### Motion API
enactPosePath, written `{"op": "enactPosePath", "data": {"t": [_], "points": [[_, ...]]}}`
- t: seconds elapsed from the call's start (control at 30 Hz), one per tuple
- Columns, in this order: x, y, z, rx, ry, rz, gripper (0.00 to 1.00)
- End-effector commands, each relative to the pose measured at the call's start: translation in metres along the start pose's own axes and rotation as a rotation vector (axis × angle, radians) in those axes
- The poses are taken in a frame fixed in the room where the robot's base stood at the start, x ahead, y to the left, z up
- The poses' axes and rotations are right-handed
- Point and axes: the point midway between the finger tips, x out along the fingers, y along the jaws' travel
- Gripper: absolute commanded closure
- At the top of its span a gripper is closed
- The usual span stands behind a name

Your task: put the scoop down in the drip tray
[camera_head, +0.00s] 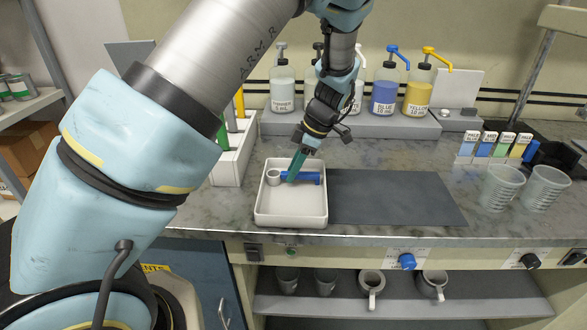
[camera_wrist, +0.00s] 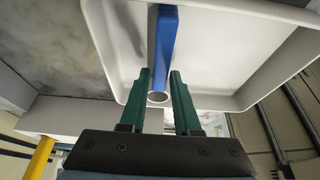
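The scoop, a pale round cup (camera_head: 273,177) with a blue handle (camera_head: 307,178), is inside the white drip tray (camera_head: 262,216). The handle points right in the head view. My gripper (camera_head: 292,178) points down into the tray, its green fingertips at the handle close to the cup. In the wrist view the blue handle (camera_wrist: 165,40) runs up from between the fingertips (camera_wrist: 160,74), and the cup's rim shows lower, between the fingers. The fingers are a narrow gap apart; I cannot tell whether they press on the handle. Whether the scoop rests fully on the tray floor is unclear.
A dark mat (camera_head: 390,197) lies right of the tray. A white rack (camera_head: 232,160) stands to its left. Pump bottles (camera_head: 384,92) line a grey shelf behind. Two clear cups (camera_head: 501,188) stand at the right. The counter's front edge is just before the tray.

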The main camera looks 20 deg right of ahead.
Motion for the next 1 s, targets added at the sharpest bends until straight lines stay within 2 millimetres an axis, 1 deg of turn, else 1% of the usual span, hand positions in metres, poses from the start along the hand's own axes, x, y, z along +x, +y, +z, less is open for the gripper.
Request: {"op": "enactPosePath", "data": {"t": [0.03, 0.13, 0.17, 0.37, 0.53, 0.67, 0.9, 1.0], "points": [[0.0, 0.0, 0.0, 0.0, 0.0, 0.0, 0.62], [0.0, 0.0, 0.0, 0.0, 0.0, 0.0, 0.51], [0.0, 0.0, 0.0, 0.0, 0.0, 0.0, 0.49], [0.0, 0.0, 0.0, 0.0, 0.0, 0.0, 0.49], [-0.009, 0.001, 0.0, 0.0, -0.001, 0.003, 0.49], [-0.03, 0.001, 0.001, 0.001, -0.003, 0.005, 0.49], [-0.081, 0.001, 0.001, 0.0, -0.003, 0.004, 0.49], [-0.099, 0.001, 0.001, 0.0, -0.003, 0.003, 0.49]]}}
